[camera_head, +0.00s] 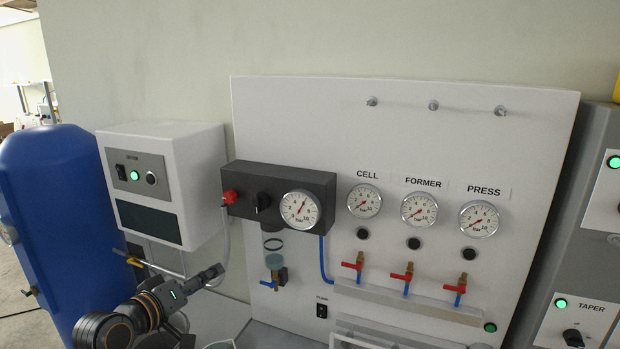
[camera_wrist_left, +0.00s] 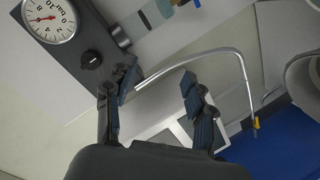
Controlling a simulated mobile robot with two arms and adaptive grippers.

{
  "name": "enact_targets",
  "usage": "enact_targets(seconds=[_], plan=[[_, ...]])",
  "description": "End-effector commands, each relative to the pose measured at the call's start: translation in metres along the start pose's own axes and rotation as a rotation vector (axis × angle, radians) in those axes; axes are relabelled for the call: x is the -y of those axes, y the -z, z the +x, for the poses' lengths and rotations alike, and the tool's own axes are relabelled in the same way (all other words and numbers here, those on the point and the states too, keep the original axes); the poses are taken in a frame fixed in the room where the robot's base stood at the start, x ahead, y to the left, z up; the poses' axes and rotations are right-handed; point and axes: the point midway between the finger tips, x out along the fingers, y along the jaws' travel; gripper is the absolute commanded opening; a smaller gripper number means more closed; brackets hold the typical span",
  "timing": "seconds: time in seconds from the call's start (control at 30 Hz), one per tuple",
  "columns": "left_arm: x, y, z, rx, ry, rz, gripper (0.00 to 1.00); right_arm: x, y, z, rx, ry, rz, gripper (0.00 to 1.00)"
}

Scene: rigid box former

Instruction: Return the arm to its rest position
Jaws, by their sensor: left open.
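My left arm (camera_head: 148,308) comes in from the lower left in the head view. My left gripper (camera_head: 212,276) is at its end, below the white dryer box and left of the panel. In the left wrist view the two fingers of this gripper (camera_wrist_left: 155,102) stand apart, with nothing held between them. A pale curved tube (camera_wrist_left: 225,53) runs behind the fingers there, and I cannot tell how near it is. My right gripper is in neither view.
The white panel (camera_head: 300,105) carries a dark regulator block (camera_head: 250,190) with a gauge (camera_head: 300,209), and three labelled gauges above small valves. The white dryer box (camera_head: 200,180) and a blue tank (camera_head: 60,200) stand at the left. Grey cabinets (camera_head: 560,280) stand at the right.

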Motion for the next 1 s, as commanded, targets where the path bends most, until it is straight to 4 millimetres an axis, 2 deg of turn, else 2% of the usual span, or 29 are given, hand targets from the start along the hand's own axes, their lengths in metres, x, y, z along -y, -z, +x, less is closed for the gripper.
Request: enact_targets(seconds=[0.03, 0.13, 0.2, 0.3, 0.4, 0.6, 0.87, 1.0], plan=[[0.015, -0.040, -0.006, 0.067, 0.053, 0.046, 0.54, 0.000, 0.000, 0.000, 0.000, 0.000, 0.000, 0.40], [0.041, -0.111, -0.027, 0.199, 0.159, 0.157, 0.54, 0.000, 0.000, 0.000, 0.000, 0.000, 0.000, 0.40], [0.057, -0.157, -0.048, 0.295, 0.228, 0.232, 0.54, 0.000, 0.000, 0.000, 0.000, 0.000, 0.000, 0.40], [0.076, -0.214, -0.086, 0.432, 0.313, 0.329, 0.54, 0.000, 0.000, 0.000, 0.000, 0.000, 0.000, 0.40], [0.088, -0.254, -0.122, 0.544, 0.376, 0.402, 0.54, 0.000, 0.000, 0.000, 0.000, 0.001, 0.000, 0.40], [0.100, -0.305, -0.183, 0.716, 0.460, 0.496, 0.54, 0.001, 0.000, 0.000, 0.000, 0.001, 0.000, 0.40], [0.104, -0.344, -0.254, 0.901, 0.537, 0.572, 0.54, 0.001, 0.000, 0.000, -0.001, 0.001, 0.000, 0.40], [0.133, -0.370, -0.235, 0.915, 0.540, 0.572, 0.54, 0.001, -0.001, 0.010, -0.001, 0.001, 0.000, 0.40]])
